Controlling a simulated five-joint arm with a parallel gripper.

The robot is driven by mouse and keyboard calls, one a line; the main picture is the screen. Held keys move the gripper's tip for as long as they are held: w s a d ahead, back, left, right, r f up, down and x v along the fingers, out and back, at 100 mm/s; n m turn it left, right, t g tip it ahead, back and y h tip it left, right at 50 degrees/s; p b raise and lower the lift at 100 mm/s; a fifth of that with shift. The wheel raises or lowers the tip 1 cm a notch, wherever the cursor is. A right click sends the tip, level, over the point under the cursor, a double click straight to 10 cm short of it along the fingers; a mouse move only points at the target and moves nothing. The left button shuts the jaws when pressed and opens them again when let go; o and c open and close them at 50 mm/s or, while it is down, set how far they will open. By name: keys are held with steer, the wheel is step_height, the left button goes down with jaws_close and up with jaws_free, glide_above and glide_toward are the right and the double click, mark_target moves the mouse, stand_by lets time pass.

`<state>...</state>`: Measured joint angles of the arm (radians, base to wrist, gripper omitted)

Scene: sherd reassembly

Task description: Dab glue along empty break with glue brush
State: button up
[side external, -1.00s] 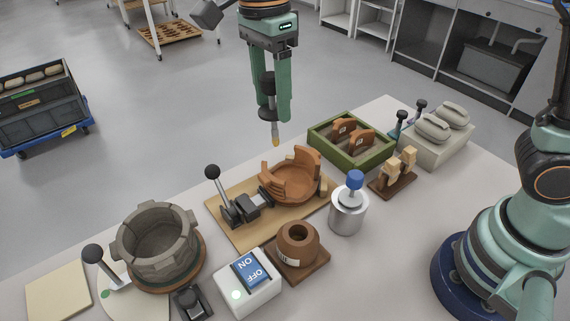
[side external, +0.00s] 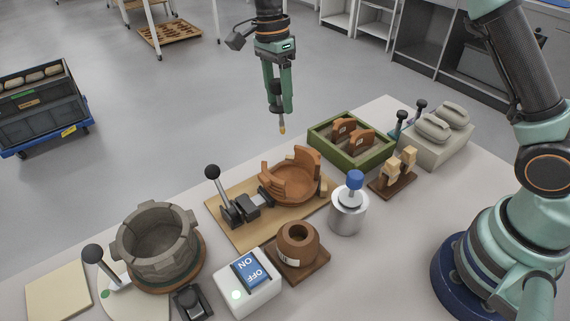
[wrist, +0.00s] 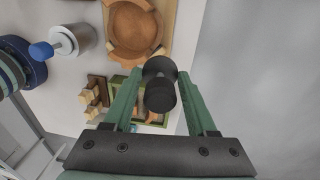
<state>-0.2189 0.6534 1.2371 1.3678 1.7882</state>
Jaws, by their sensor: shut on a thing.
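The glue brush (side external: 282,126) hangs tip down from my gripper (side external: 280,105), with an amber tip and a dark handle between the fingers. In the wrist view the black knobbed handle (wrist: 160,86) sits between my green fingers. My gripper is shut on it, in the air behind and above the broken terracotta bowl (side external: 292,190), not touching it. The bowl stands on a wooden board (side external: 238,239) beside a lever clamp (side external: 240,209), its wall uneven with open gaps. The bowl also shows in the wrist view (wrist: 131,28).
A green tray (side external: 333,156) holds terracotta sherds. Wooden blocks (side external: 397,172) stand to the right.

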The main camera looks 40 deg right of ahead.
steer(key=f, duration=0.2)
steer(key=s+a+f, duration=0.1)
steer(key=f, duration=0.4)
steer(key=shift+s+a+f, duration=0.15)
steer(key=shift+s, duration=0.25)
steer(key=w+a+r, duration=0.2)
steer(key=a+r, duration=0.2)
steer(key=r, duration=0.4)
stand_by(3.0)
steer(key=shift+r, duration=0.1)
stand_by(0.7)
